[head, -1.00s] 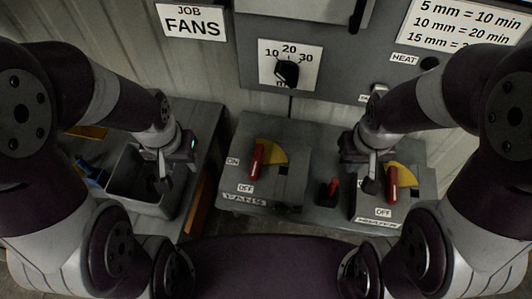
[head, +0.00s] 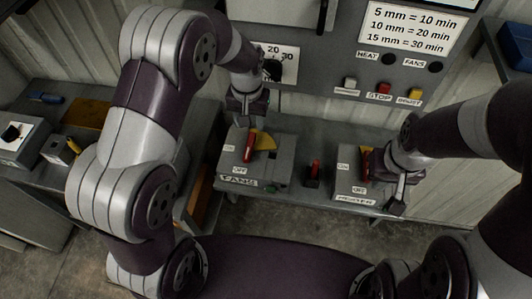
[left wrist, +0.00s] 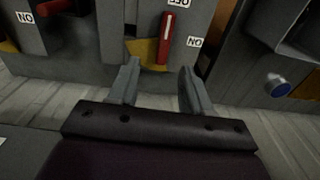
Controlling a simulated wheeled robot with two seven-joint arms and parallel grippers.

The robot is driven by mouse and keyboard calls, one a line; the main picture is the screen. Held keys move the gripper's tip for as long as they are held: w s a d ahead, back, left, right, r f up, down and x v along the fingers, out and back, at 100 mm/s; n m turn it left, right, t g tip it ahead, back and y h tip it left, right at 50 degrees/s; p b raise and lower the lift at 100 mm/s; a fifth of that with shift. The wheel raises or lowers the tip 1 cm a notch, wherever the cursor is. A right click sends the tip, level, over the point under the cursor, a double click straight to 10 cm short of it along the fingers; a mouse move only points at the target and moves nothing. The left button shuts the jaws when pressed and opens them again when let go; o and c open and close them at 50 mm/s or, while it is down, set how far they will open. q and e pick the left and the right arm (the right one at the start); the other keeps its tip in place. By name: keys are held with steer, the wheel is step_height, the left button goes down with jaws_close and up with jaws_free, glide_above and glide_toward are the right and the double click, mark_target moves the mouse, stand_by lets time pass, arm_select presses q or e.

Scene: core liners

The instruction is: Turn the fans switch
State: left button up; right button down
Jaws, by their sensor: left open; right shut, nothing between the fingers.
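The fans switch is a grey box (head: 268,176) labelled FANS, with a red lever (head: 249,148) over a yellow plate (head: 265,141). ON is at its left and OFF in front. My left gripper (head: 246,118) is just behind the lever and above the box. In the left wrist view the open fingers (left wrist: 160,86) point towards the red lever (left wrist: 167,38), which lies ahead of the gap, apart from both fingers. ON and OFF appear upside down there. My right gripper (head: 396,200) is shut and empty beside the heater switch box (head: 350,184), partly hiding it.
A small red-handled switch (head: 313,171) stands between the two boxes. The control panel (head: 345,70) with dial, lamps and buttons rises behind. A side bench (head: 85,110) at left carries grey boxes.

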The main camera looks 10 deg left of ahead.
arm_select(q)
steer(key=p, duration=0.1)
glide_above(249, 145)
steer(key=f, duration=0.5)
steer(key=shift+w+a+f, duration=0.15)
steer(key=shift+a+f, duration=0.05)
steer(key=shift+f, duration=0.2)
steer(key=f, duration=0.2)
steer(key=f+p, duration=0.1)
steer(key=f, duration=0.3)
steer(key=shift+s+d, duration=0.3)
steer(key=shift+d, duration=0.05)
steer(key=shift+w+a+f, duration=0.2)
steer(key=shift+w+f, duration=0.05)
steer(key=shift+f, duration=0.4)
arm_select(e)
steer(key=shift+w+a+r, duration=0.25)
steer(key=shift+w+r, duration=0.1)
steer(key=shift+r, duration=0.2)
steer(key=shift+w+a+r, duration=0.25)
steer(key=shift+w+r, duration=0.1)
steer(key=shift+r, duration=0.2)
arm_select(q)
steer(key=shift+s+d+r, duration=0.1)
steer(key=shift+c, duration=0.3)
jaws_close()
arm_select(e)
steer(key=shift+s, duration=0.1)
